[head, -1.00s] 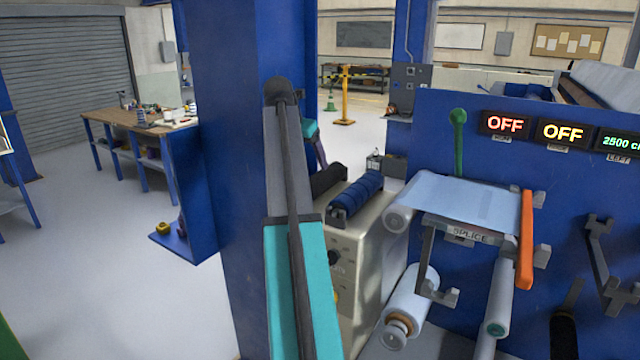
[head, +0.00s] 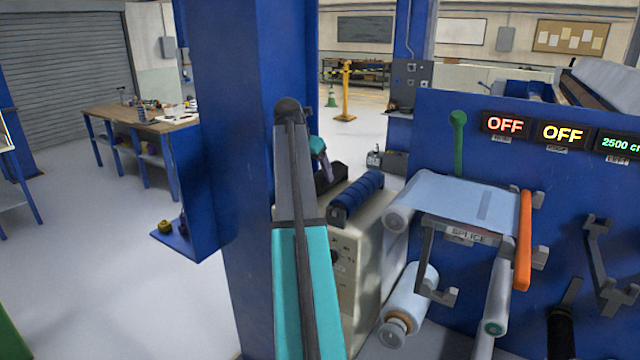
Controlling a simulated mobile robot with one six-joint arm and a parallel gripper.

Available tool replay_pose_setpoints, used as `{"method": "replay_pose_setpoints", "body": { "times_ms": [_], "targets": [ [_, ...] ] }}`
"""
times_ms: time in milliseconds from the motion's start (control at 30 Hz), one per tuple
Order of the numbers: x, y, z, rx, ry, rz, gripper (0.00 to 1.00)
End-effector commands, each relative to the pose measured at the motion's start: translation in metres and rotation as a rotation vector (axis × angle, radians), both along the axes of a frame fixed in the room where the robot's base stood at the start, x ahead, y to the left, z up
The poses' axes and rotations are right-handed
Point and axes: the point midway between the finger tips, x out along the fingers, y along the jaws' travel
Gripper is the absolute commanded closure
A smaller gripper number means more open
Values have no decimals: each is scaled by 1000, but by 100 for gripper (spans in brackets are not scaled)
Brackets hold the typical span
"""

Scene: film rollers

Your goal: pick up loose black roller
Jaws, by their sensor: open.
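The black roller (head: 339,173) lies on top of the cream cabinet (head: 372,225), just left of a blue roller (head: 357,197). My arm's upper links hide its near left part. My gripper (head: 327,174) shows only in part beyond my arm, hanging down over the black roller. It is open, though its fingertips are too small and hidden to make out. I cannot tell whether it touches the roller; nothing is seen held.
A blue column (head: 225,150) stands close to the left of my arm. The splice table (head: 460,200) and blue machine panel (head: 590,180) stand to the right. A workbench (head: 135,122) is further left, with open floor before it.

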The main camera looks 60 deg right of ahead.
Motion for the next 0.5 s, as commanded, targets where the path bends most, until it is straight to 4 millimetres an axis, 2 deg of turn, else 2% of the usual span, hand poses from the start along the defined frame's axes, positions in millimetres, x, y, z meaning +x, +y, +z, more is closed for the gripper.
{"method": "replay_pose_setpoints", "body": {
  "times_ms": [167, 500],
  "targets": [
    [-2, -5, -6, 0, 1, 0, 26],
    [-7, -22, -34, 1, 0, -1, 26]
  ]
}}
